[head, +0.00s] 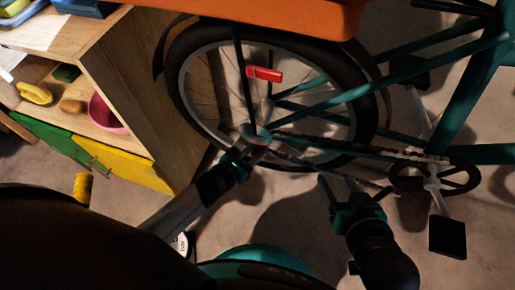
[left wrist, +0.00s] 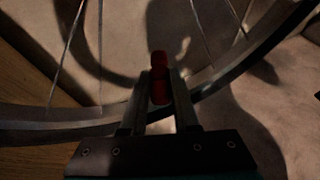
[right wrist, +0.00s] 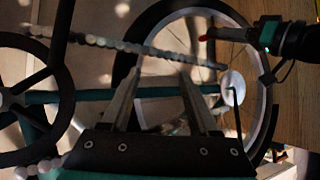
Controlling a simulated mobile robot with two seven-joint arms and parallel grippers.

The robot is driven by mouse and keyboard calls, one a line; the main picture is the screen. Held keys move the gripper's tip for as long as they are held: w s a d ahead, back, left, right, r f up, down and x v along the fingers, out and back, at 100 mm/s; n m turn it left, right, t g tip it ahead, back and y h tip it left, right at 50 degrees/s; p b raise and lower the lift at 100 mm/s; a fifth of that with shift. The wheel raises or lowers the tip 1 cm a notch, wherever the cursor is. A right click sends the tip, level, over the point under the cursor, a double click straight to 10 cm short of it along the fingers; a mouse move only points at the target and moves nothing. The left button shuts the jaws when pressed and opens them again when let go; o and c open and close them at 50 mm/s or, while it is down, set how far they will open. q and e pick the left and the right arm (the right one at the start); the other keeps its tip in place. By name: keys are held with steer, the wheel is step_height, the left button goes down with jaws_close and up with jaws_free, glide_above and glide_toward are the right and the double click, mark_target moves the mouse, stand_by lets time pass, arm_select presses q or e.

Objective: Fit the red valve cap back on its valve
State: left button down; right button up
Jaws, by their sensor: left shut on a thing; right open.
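The red valve cap (left wrist: 157,84) is between the fingers of my left gripper (left wrist: 159,76) in the left wrist view, and sticks out past the tips. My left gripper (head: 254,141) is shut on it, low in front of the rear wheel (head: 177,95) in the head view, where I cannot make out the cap. The right wrist view also shows a small red tip (right wrist: 207,38) at the left gripper. I cannot make out the valve in any view. My right gripper (head: 342,184) is open and empty, below the bicycle chain; it also shows in the right wrist view (right wrist: 158,76).
A red reflector (head: 264,73) sits on the wheel's spokes. The teal frame (head: 370,90), crank and pedal (head: 447,237) stand to the right. A wooden cabinet (head: 125,75) is close on the left, and an orange surface (head: 270,14) overhangs the wheel's top.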

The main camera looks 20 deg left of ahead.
arm_select(q)
steer(key=shift+f+b, duration=0.5)
steer(key=shift+f, duration=0.05)
steer(key=shift+f+b, duration=0.3)
arm_select(e)
steer(key=shift+w+a+r+t+y, duration=0.15)
steer(key=shift+a+r+t+y, duration=0.2)
steer(key=shift+a+t, duration=0.35)
steer(key=shift+w+a+r+t+y, duration=0.1)
steer(key=shift+a+r+t+y, duration=0.2)
steer(key=shift+a+t, duration=0.4)
steer(key=shift+a, duration=0.1)
arm_select(q)
steer(key=c, duration=0.6)
jaws_free()
steer(key=shift+s, duration=0.15)
